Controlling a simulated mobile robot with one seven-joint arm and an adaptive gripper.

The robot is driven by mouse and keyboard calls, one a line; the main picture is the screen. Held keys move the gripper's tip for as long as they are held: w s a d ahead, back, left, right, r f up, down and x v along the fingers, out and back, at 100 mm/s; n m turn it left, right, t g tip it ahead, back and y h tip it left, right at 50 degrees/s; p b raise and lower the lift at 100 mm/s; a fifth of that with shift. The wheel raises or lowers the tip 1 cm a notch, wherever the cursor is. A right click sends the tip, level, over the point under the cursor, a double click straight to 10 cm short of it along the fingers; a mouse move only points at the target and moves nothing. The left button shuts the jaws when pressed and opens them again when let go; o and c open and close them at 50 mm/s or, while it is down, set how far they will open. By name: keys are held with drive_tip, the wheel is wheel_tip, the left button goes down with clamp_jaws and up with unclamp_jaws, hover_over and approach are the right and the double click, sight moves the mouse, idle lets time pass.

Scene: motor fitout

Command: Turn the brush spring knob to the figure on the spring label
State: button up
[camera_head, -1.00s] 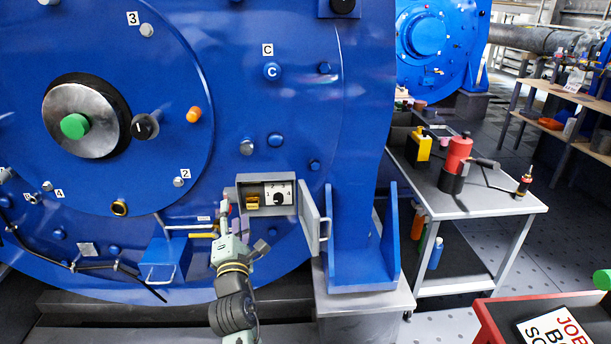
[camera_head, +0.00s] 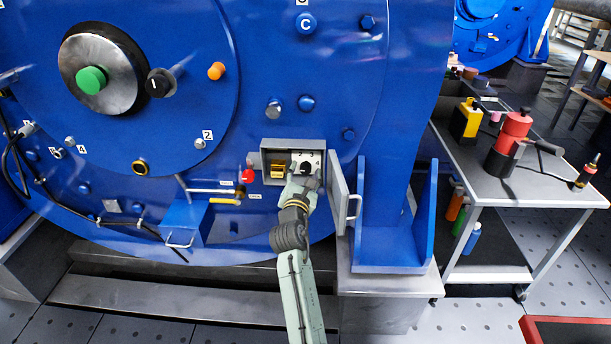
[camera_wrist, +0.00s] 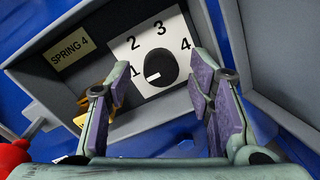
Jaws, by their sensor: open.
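The spring knob (camera_wrist: 166,66) is a dark round knob on a white dial plate (camera_wrist: 145,29) marked 1 to 4. Its white pointer mark lies on the left side, toward the 1. The spring label (camera_wrist: 70,51) reads "SPRING 4" and sits on the box's back wall, left of the dial. My gripper (camera_wrist: 163,82) is open, with one finger on each side of the knob in the picture. I cannot tell whether either finger touches it. In the head view, my gripper (camera_head: 303,180) is in front of the dial plate (camera_head: 315,160), partly hiding it.
The grey box (camera_head: 267,160) is set in the blue motor, and its door (camera_head: 339,190) stands open on the right. A brass part (camera_head: 279,173) sits inside at left. A red knob (camera_head: 247,176) is just outside the box's left edge.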

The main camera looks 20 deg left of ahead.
drive_tip(key=shift+b+x, duration=0.4)
drive_tip(key=shift+x, duration=0.85)
drive_tip(key=shift+c, duration=0.4)
clamp_jaws()
